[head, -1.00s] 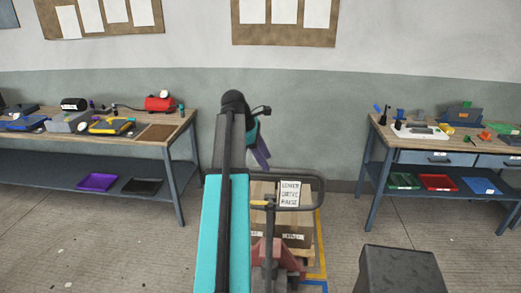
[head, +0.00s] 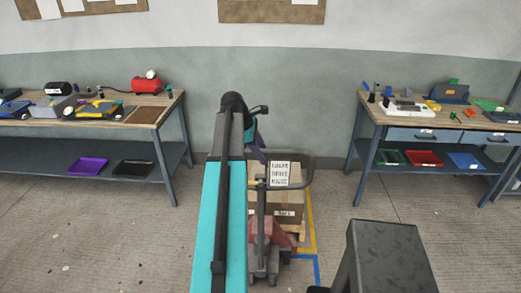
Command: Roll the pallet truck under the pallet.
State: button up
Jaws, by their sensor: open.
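The pallet truck (head: 274,232) stands ahead of me, with a reddish body, dark wheels and an upright tiller with a dark loop handle (head: 311,172). Behind it the pallet (head: 301,228) shows a little wood and carries a brown carton (head: 290,206). The truck hides most of the pallet's near side, so I cannot tell how far the forks reach under it. My gripper (head: 258,152) is open, at the far end of my teal arm, near the left end of the loop handle. The arm partly hides it; I cannot tell whether it touches the handle.
A white sign (head: 279,174) shows within the handle loop. Yellow floor tape (head: 309,220) and blue tape (head: 317,268) run on the right. Workbenches stand left (head: 172,103) and right (head: 375,112). Floor on both sides is mostly clear.

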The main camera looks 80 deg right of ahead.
grip_shut()
dwell(1.4)
